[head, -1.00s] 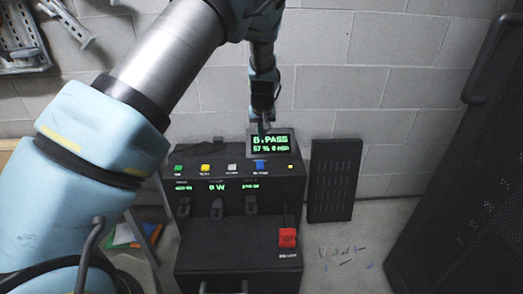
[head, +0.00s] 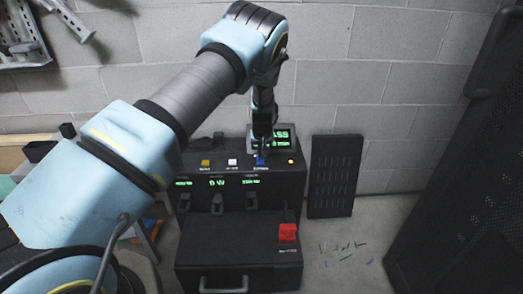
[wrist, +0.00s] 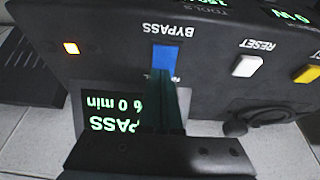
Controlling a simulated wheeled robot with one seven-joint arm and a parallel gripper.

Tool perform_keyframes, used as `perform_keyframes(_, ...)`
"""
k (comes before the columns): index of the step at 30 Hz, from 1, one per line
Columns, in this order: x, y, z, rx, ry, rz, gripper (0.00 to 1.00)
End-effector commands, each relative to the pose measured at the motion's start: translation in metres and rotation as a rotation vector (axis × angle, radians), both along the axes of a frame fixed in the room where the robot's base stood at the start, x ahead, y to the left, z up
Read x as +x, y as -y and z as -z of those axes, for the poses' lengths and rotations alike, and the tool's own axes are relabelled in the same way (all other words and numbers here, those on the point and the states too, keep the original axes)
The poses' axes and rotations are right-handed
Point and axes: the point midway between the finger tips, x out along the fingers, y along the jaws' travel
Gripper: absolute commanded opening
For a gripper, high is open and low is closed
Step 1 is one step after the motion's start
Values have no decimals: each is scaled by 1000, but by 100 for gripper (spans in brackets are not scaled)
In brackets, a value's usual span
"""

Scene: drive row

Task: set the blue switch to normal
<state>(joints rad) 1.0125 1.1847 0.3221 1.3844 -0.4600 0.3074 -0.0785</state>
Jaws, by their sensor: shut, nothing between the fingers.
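The blue switch (head: 260,161) sits on the sloped top of a black power unit (head: 217,170). In the wrist view the blue switch (wrist: 165,58) shows upside down, with the label BYPASS on one side and a mostly hidden label at its other end. The green-lit display (head: 283,137) ends in "SS"; in the wrist view "PASS" shows on it (wrist: 108,125). My gripper (head: 262,154) points down at the switch, shut and empty. Its fingertips (wrist: 165,84) are right at the switch's display-side end; I cannot tell if they touch.
A white RESET button (wrist: 247,66) and a yellow button (wrist: 308,73) sit beside the switch. An amber light (wrist: 71,48) glows on the other side. A red switch (head: 287,232) stands on the lower front. A dark slotted panel (head: 334,177) leans on the wall.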

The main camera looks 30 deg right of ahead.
Motion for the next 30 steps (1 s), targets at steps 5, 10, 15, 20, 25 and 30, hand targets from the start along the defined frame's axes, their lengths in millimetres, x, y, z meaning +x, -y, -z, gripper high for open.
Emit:
perform_keyframes(5, 0, 0, 0, 0, 0, 0, 0)
perform_keyframes(10, 4, 1, 11, 0, -1, -1, 0)
perform_keyframes(15, 2, 0, 7, 2, -1, 0, 0)
perform_keyframes(20, 0, -1, 7, 4, -4, -1, 0)
perform_keyframes(25, -7, -4, 6, 5, -6, -1, 0)
perform_keyframes(30, -14, -7, 7, 5, -9, 1, 0)
